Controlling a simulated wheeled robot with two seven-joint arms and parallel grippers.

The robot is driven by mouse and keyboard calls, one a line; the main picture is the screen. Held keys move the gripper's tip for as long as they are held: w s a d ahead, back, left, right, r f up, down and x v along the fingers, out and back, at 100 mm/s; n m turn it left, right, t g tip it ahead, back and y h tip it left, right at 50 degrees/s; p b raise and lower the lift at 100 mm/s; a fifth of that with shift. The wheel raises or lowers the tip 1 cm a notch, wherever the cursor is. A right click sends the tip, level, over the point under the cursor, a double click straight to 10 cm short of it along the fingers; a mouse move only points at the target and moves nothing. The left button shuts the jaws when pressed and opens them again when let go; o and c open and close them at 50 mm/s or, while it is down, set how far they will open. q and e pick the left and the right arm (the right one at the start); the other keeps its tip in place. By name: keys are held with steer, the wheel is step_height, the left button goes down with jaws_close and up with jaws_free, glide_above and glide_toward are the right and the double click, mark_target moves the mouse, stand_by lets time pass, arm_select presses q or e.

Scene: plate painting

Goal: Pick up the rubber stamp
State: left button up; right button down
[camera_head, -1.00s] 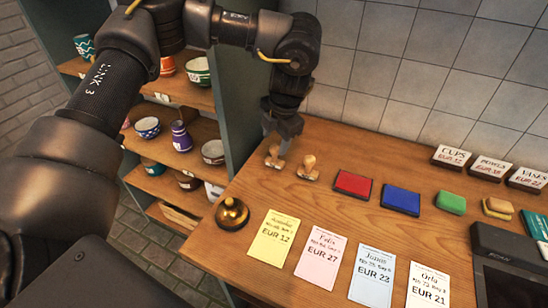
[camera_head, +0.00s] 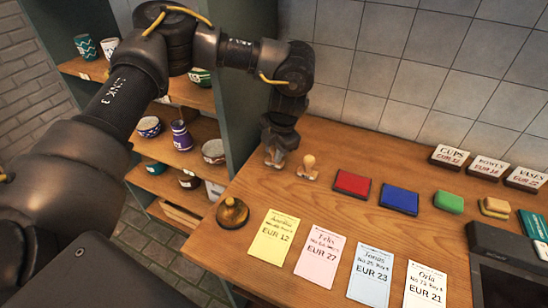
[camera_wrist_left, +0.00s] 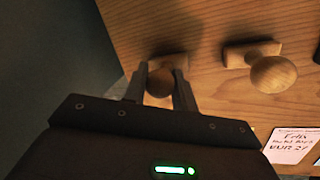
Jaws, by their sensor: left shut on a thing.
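Two rubber stamps with round wooden handles stand at the back left of the wooden counter. My left gripper (camera_head: 275,156) points down and is shut on the left stamp (camera_head: 272,164), which is mostly hidden behind the fingers in the head view. In the left wrist view, the handle of the left stamp (camera_wrist_left: 160,83) sits between the two fingers (camera_wrist_left: 160,92). The other stamp (camera_head: 308,166) stands upright just to the right, apart from the gripper; it also shows in the left wrist view (camera_wrist_left: 272,74). My right gripper is not in view.
A red ink pad (camera_head: 352,183) and a blue ink pad (camera_head: 399,199) lie right of the stamps. A brass bell (camera_head: 232,212) stands at the counter's left edge. Price cards, including a yellow one (camera_head: 273,238), lie in front. Pottery shelves (camera_head: 185,160) stand left; a tiled wall is behind.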

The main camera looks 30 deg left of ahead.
arm_select(q)
steer(key=shift+r, duration=0.1)
steer(key=shift+c, duration=0.2)
